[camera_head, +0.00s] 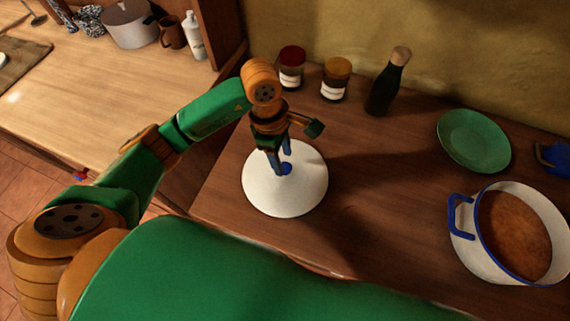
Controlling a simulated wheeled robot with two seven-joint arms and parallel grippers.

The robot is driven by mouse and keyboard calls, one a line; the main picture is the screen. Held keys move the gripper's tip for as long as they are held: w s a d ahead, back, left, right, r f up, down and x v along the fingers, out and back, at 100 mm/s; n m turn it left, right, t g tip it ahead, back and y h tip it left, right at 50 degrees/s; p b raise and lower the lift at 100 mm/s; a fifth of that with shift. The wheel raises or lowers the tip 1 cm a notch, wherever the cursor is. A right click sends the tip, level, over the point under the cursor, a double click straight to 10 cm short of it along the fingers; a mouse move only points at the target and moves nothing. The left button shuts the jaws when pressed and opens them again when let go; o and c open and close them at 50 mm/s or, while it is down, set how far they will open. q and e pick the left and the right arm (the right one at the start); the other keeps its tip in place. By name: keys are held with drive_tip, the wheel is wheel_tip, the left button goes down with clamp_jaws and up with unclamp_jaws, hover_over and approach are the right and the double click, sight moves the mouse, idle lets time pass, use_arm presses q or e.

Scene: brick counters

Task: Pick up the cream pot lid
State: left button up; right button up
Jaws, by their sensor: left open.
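The cream pot lid (304,193) lies on the dark wooden counter, round and pale with a small blue knob (285,168) at its middle. My left gripper (281,163) is directly above the lid, pointing down, with its fingers open at the knob, one on either side as far as I can see. Whether the fingers touch the knob cannot be told. A cream pot (467,250) with blue handles and brown contents stands uncovered at the right. My right gripper is not in view.
A red-topped jar (292,68), an orange-topped jar (335,80) and a dark corked bottle (388,84) stand along the wall behind. A green plate (474,141) lies at the right. The lighter counter (90,110) is at the left. Counter between lid and pot is clear.

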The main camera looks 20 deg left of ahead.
sight(285, 166)
use_arm(q)
drive_tip(key=f, duration=0.2)
drive_tip(key=shift+s+d+f+p, duration=0.3)
drive_tip(key=shift+f+p, duration=0.05)
drive_tip(key=shift+f, duration=0.05)
drive_tip(key=shift+w+f, duration=0.1)
drive_tip(key=shift+f, duration=0.25)
drive_tip(key=shift+w+f, duration=0.1)
drive_tip(key=shift+w, duration=0.05)
clamp_jaws()
